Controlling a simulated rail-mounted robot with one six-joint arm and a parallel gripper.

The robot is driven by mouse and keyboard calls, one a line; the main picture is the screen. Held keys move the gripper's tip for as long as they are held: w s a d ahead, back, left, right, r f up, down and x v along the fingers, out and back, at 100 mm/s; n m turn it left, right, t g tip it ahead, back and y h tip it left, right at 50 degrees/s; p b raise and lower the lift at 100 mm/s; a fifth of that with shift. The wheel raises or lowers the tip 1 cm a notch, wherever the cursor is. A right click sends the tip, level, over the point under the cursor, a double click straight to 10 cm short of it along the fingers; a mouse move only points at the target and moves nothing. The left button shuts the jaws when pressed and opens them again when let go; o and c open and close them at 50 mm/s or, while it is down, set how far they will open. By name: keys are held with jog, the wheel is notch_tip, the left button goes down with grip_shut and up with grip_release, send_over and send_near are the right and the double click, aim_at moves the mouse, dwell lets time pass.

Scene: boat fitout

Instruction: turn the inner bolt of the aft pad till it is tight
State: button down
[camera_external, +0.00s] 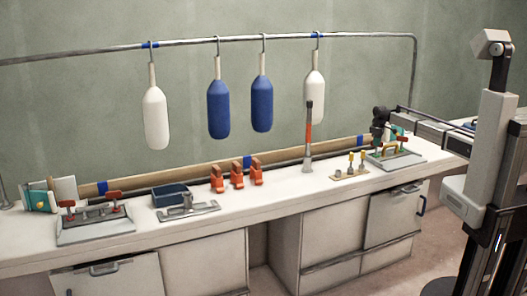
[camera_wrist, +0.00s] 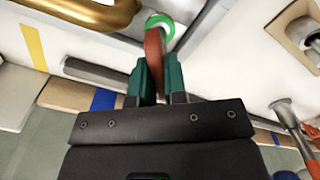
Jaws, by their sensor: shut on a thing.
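My gripper (camera_wrist: 154,68) has two teal fingers shut on a red-brown lever (camera_wrist: 154,45) in the wrist view. The lever leads up to a bright green ring (camera_wrist: 160,24), which surrounds a pale round end. A brass-coloured curved bar (camera_wrist: 95,10) lies just left of it. In the outside view, my gripper (camera_external: 384,139) is at the fixture on the right-hand tray (camera_external: 408,160), among red, green and brass parts. The bolt itself and its seating are too small or hidden to tell.
A similar fixture with two red levers stands on the left tray (camera_external: 95,234). Orange clamps (camera_external: 237,176), a blue bin (camera_external: 170,196) and an upright orange-handled tool (camera_external: 308,135) stand on the bench. A small rack (camera_external: 350,172) is left of the right-hand tray. Fenders (camera_external: 218,110) hang above.

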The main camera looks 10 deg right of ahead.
jog(key=shift+w, duration=0.1)
dwell(0.4)
jog(key=c, duration=1.2)
grip_release()
jog(key=shift+o, duration=0.2)
notch_tip(320, 180, up, 11)
jog(key=p, duration=1)
jog(key=shift+p, duration=0.4)
jog(key=shift+m, duration=0.3)
